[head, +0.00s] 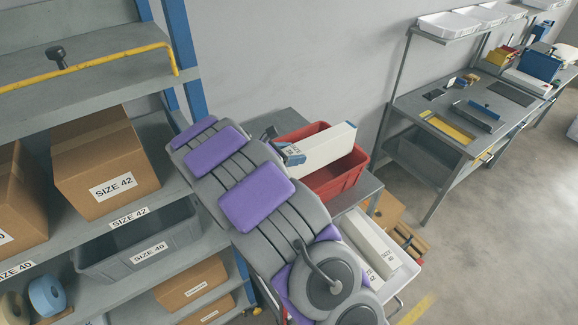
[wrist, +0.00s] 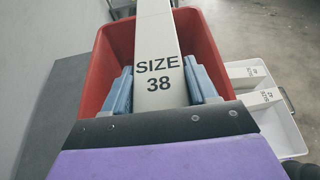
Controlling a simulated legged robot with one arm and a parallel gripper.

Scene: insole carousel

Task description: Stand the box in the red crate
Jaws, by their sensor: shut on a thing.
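A long white box (head: 325,147) marked SIZE 38 is held in my gripper (head: 290,154). In the wrist view the blue fingers of my gripper (wrist: 168,92) are shut on the two sides of the box (wrist: 157,50), at its labelled end. The box extends away from the gripper over the red crate (head: 345,180), and in the head view it looks roughly level. The crate also shows in the wrist view (wrist: 106,67), around and below the box.
The crate stands on a grey table (head: 366,190) beside the wall. A white tray (head: 404,268) with white boxes marked SIZE 42 and similar (head: 372,243) sits lower right. Shelving with cardboard boxes (head: 105,160) is at left. A workbench (head: 440,120) stands at back right, with open floor before it.

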